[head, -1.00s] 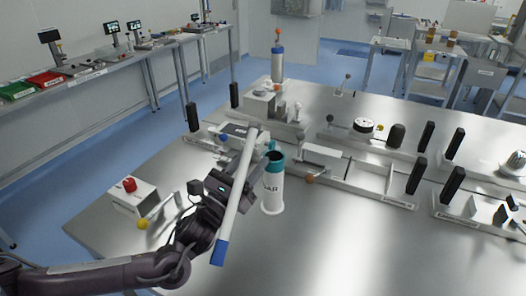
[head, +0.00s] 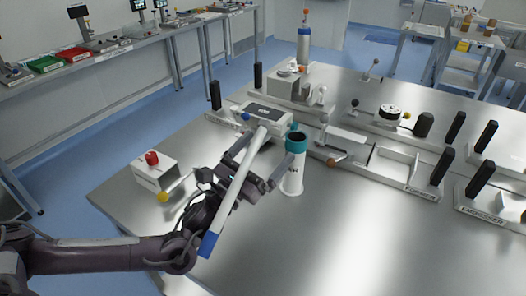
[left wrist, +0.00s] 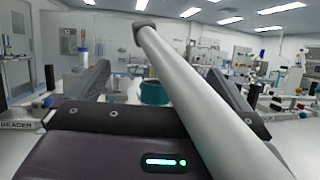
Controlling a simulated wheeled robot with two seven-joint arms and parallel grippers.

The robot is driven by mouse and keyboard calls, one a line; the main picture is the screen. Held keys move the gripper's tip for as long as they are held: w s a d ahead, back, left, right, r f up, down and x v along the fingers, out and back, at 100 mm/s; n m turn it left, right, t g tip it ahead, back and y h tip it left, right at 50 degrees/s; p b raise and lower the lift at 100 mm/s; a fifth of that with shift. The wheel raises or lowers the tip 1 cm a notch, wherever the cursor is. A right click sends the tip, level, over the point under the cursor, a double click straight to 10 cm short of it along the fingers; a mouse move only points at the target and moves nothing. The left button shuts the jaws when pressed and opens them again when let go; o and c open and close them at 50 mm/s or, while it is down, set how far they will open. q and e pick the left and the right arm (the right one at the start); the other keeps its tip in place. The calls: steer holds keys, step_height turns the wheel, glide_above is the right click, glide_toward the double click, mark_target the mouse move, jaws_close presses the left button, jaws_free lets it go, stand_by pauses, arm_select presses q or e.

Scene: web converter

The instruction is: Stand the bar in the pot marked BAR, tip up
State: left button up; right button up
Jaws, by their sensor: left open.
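The bar is a long pale rod (head: 237,183) with a blue lower end (head: 209,244), held up off the table and leaning. It crosses over my left gripper (head: 268,158), which is open. In the left wrist view the bar (left wrist: 190,85) runs from lower right to a dark far end, between and across the fingers; I cannot tell whether it touches them. The pot is a white cylinder with a teal rim (head: 297,139), upright just beyond the fingers, its label partly hidden. Its teal rim also shows in the left wrist view (left wrist: 154,92). My right gripper is not in view.
A grey device (head: 265,117) stands behind the gripper. Trays and black upright posts (head: 442,166) fill the right side. The table's front middle is clear.

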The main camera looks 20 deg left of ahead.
mark_target(238, 182)
arm_select(q)
steer(key=b+v, duration=0.2)
steer(key=v, duration=0.5)
steer(key=shift+s+b, duration=0.3)
steer(key=shift+s, duration=0.05)
steer(key=shift+a+f, duration=0.1)
steer(key=shift+f, duration=0.05)
jaws_close()
stand_by(0.4)
stand_by(0.3)
